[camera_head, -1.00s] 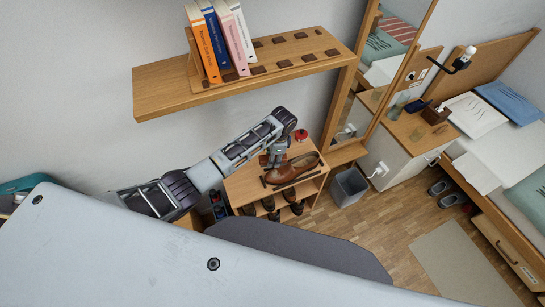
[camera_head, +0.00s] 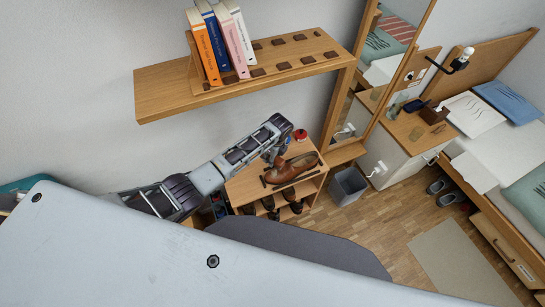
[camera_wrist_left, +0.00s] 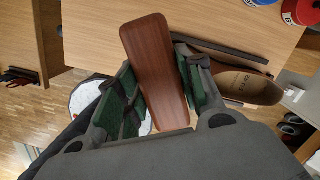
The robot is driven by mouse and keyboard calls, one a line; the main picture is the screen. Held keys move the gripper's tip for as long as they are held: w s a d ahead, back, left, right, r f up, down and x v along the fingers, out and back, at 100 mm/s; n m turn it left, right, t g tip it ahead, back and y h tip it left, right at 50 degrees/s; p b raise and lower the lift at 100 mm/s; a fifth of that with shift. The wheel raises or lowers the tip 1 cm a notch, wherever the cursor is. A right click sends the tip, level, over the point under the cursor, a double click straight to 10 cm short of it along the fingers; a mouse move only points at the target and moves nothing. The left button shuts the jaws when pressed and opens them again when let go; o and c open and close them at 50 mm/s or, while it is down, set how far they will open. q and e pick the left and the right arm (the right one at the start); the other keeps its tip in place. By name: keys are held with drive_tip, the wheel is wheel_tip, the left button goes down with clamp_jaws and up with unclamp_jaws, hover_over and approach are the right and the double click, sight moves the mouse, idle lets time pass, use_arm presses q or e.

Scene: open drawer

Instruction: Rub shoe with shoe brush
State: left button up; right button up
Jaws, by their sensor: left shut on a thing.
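A brown leather shoe (camera_head: 292,169) lies on top of the wooden shoe rack (camera_head: 243,187) in the head view. Part of it shows at the right of the left wrist view (camera_wrist_left: 248,86), with its open top visible. My left gripper (camera_wrist_left: 160,100) is shut on the shoe brush (camera_wrist_left: 155,65), whose smooth reddish-brown wooden back faces the wrist camera. The brush's bristles are hidden. In the head view the left gripper (camera_head: 276,157) is beside the shoe's left end, partly covered by my arm. I cannot tell whether the brush touches the shoe. My right gripper is out of view.
A dark thin bar (camera_wrist_left: 220,46) lies beside the shoe. A red tin (camera_head: 300,134) stands at the rack's back, with a blue-edged tin (camera_wrist_left: 262,2) near it. More shoes (camera_head: 270,203) fill the lower shelf. A wall shelf with books (camera_head: 218,45) hangs above; a grey bin (camera_head: 347,187) stands right.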

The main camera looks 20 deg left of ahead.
use_arm(q)
drive_tip(key=m, duration=0.2)
drive_tip(key=w+f+m, duration=0.1)
drive_tip(key=m, duration=0.1)
drive_tip(key=a+m, duration=0.1)
drive_tip(key=m, duration=0.1)
drive_tip(key=shift+w+f+t, duration=0.2)
drive_tip(key=shift+t, duration=0.2)
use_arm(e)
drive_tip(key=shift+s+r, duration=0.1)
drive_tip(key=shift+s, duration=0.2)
use_arm(q)
drive_tip(key=shift+f, duration=0.1)
